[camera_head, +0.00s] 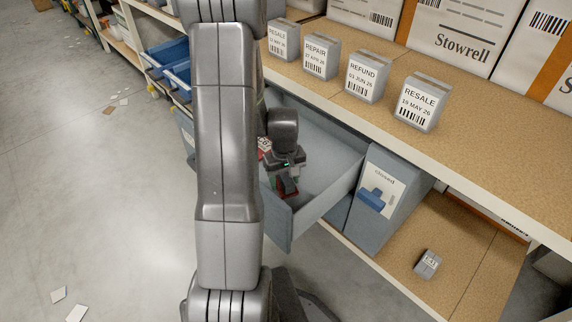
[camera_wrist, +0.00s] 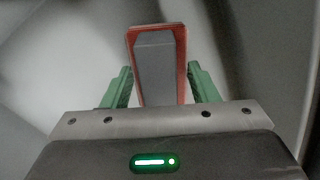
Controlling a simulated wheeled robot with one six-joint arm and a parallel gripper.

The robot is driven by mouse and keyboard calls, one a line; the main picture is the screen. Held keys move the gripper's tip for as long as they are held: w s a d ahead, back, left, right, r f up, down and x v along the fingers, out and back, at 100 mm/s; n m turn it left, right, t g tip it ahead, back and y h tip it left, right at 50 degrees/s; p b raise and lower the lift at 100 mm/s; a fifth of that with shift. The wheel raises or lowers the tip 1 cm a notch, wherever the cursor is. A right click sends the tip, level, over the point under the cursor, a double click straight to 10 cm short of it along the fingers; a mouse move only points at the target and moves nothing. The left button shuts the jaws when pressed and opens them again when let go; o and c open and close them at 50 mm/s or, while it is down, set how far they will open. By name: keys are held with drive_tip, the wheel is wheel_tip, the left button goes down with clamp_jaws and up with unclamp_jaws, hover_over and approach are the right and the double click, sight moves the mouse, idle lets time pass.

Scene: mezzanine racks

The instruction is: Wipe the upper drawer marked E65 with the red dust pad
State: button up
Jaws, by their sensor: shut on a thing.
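My gripper (camera_head: 290,172) reaches down into an open blue-grey drawer (camera_head: 330,185) below the wooden shelf. It is shut on the red dust pad (camera_head: 287,189), which sits low inside the drawer. In the wrist view the pad (camera_wrist: 158,70) has a grey block with a red rim, between the green fingers of my gripper (camera_wrist: 160,85). Pale drawer surfaces surround it. I cannot tell whether the pad touches the drawer floor. No E65 marking is readable, and my arm hides part of the drawer.
A red item with a white label (camera_head: 264,146) shows beside my arm. Several labelled grey boxes (camera_head: 367,76) line the shelf above. A small grey box (camera_head: 428,263) lies on the lower shelf.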

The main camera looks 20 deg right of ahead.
drive_tip(key=shift+r+p, duration=1.35)
drive_tip(key=shift+r, duration=0.85)
